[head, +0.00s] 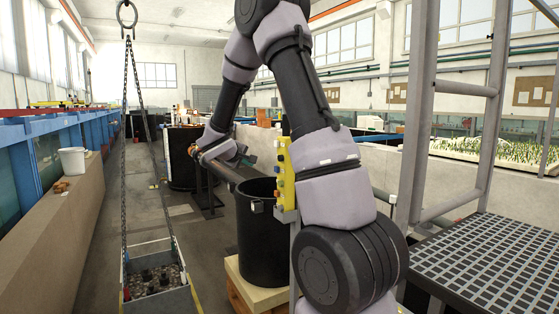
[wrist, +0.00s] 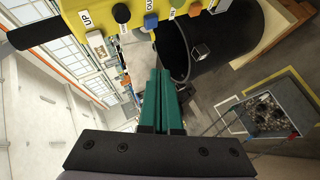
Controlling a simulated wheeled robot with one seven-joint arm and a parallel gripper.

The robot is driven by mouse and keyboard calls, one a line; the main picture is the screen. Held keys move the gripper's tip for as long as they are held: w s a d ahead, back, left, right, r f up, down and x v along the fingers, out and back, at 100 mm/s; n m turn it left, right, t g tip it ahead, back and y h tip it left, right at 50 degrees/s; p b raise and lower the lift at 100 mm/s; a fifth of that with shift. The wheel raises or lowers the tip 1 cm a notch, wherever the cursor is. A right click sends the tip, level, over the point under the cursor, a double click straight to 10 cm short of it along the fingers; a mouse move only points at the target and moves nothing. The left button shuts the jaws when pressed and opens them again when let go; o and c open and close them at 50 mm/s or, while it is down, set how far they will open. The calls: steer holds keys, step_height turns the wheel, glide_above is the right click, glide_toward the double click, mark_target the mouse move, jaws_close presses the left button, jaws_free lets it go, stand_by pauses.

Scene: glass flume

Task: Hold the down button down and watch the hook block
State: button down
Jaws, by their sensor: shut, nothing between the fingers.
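The yellow pendant (head: 287,178) hangs upright in the middle of the head view, beside my forearm. In the wrist view the pendant (wrist: 105,45) fills the top, with an "UP" label and a partly readable label starting "DO". In the head view my gripper (head: 246,158) is left of the pendant.
A crate of stones (head: 158,284) hangs on the chains at lower left; it also shows in the wrist view (wrist: 265,115). A black barrel (head: 258,235) stands on a wooden base below the pendant. A metal ladder and grated platform (head: 490,255) stand right.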

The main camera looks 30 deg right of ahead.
glide_toward(279, 160)
steer(key=w+d+f, duration=0.2)
steer(key=w+f, duration=0.1)
steer(key=w, duration=0.1)
steer(key=shift+w+d, duration=0.25)
steer(key=shift+w, duration=0.05)
steer(key=shift+d+f, duration=0.1)
stand_by(2.1)
steer(key=shift+d, duration=0.35)
steer(key=shift+d, duration=0.65)
stand_by(1.6)
steer(key=shift+a, duration=1.1)
steer(key=shift+a, duration=0.1)
steer(key=shift+s+a, duration=0.1)
steer(key=shift+a, duration=2.3)
